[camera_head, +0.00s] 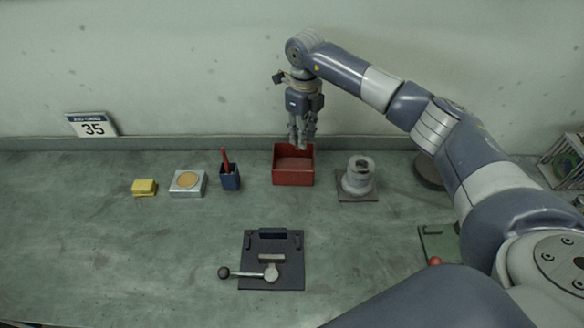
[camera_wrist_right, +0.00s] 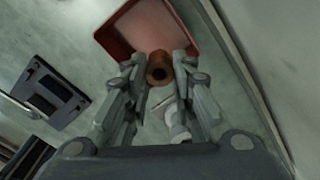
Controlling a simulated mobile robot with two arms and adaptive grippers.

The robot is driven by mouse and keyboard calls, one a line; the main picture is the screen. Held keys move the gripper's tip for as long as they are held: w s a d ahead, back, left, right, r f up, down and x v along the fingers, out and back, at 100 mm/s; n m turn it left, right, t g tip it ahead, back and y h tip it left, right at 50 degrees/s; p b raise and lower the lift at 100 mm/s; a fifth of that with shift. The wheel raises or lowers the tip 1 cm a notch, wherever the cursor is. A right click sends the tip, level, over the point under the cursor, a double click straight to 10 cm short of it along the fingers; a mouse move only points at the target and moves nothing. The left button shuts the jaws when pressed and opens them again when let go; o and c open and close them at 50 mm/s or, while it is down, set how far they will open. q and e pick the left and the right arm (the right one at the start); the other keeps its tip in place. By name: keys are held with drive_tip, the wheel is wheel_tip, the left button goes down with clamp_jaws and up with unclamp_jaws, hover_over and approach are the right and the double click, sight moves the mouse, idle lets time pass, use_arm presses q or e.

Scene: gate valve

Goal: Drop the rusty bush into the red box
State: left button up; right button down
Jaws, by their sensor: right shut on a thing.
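The red box (camera_head: 293,179) stands open near the back of the bench, and its inside looks empty. My right gripper (camera_head: 303,144) points down above the box's back part. In the right wrist view, the right gripper (camera_wrist_right: 160,72) is shut on the rusty bush (camera_wrist_right: 160,68), a short brown ring held between the fingertips. The red box (camera_wrist_right: 112,45) shows behind the bush in that view, with the bush overlapping its near edge. The bush is hidden or too small to make out in the head view. My left gripper is not in view.
A grey flanged fitting (camera_head: 358,178) stands right of the box. A dark blue pen cup (camera_head: 230,178), a silver tin (camera_head: 187,183) and a yellow block (camera_head: 144,187) stand to its left. A dark plate with a lever (camera_head: 272,272) lies in front. The wall is close behind.

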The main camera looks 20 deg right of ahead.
drive_tip(key=f, duration=0.1)
drive_tip(key=f+b, duration=0.1)
drive_tip(key=f, duration=0.1)
drive_tip(key=shift+w+a+f+b, duration=0.1)
drive_tip(key=shift+a+f+b, duration=0.1)
drive_tip(key=shift+f+b, duration=0.1)
drive_tip(key=shift+f, duration=0.2)
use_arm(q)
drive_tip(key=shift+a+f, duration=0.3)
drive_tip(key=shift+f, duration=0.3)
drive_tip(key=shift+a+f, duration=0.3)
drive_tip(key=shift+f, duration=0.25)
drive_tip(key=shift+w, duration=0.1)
use_arm(e)
drive_tip(key=c, duration=1.3)
unclamp_jaws()
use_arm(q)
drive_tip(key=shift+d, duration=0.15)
use_arm(e)
drive_tip(key=shift+r, duration=0.1)
drive_tip(key=shift+r, duration=0.3)
wheel_tip(320, 180, up, 11)
drive_tip(key=shift+r, duration=0.15)
